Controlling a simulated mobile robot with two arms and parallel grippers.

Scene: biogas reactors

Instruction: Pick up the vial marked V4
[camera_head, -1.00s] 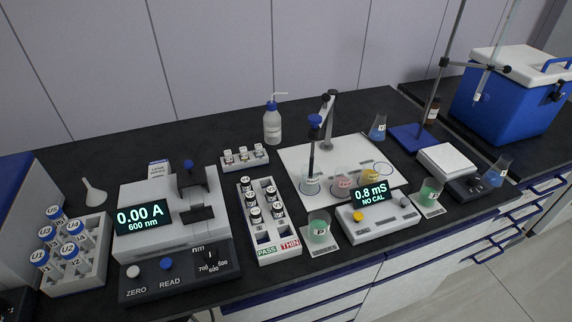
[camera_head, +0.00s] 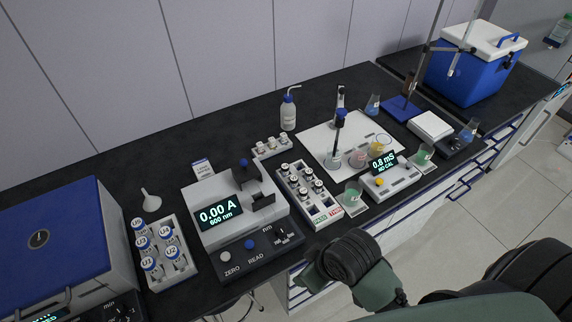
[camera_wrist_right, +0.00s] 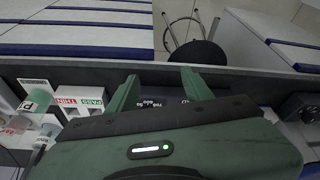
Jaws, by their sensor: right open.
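The rack's PASS and THIN end (camera_wrist_right: 79,101) shows at the left of the right wrist view. My right arm comes in from the lower right of the head view. In the wrist view my right gripper (camera_wrist_right: 160,90) is open and empty, over the photometer's front, beside the rack. My left gripper is out of view.
The photometer (camera_head: 217,196) stands left of the rack, with a blue-capped vial rack (camera_head: 181,274) and a blue-topped machine (camera_head: 50,240) further left. A green beaker (camera_head: 351,193) and the conductivity meter (camera_head: 397,180) stand to the right. A wash bottle (camera_head: 288,112) stands behind.

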